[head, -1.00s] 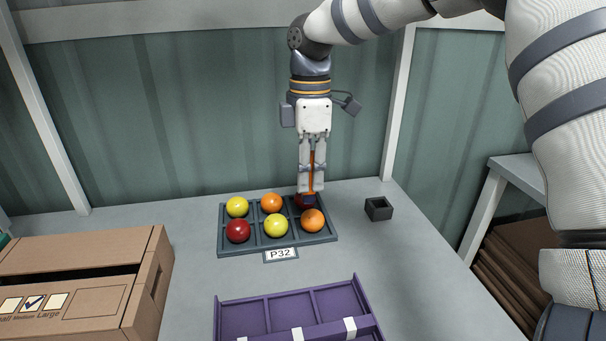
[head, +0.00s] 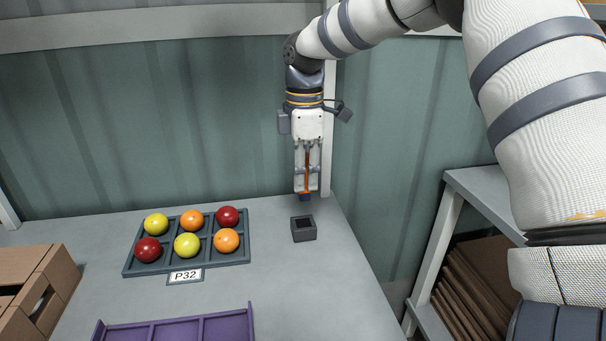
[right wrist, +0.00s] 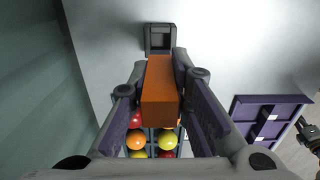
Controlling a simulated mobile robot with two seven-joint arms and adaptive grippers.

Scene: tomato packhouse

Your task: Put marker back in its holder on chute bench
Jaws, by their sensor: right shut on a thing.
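In the right wrist view the marker (right wrist: 161,92) shows as an orange block between the two fingers. The holder (head: 304,229) is a small dark grey open square box on the bench, just below the gripper in the head view. The holder (right wrist: 160,38) looks empty in the right wrist view, beyond the marker's end. The marker is above the bench, apart from the holder.
A grey sorting tray (head: 131,271) labelled P32 holds several red, orange and yellow tomatoes left of the holder. A purple tray (head: 246,322) is at the front. A cardboard box (head: 62,285) stands at left. The wall is close behind; a shelf (head: 480,188) stands at right.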

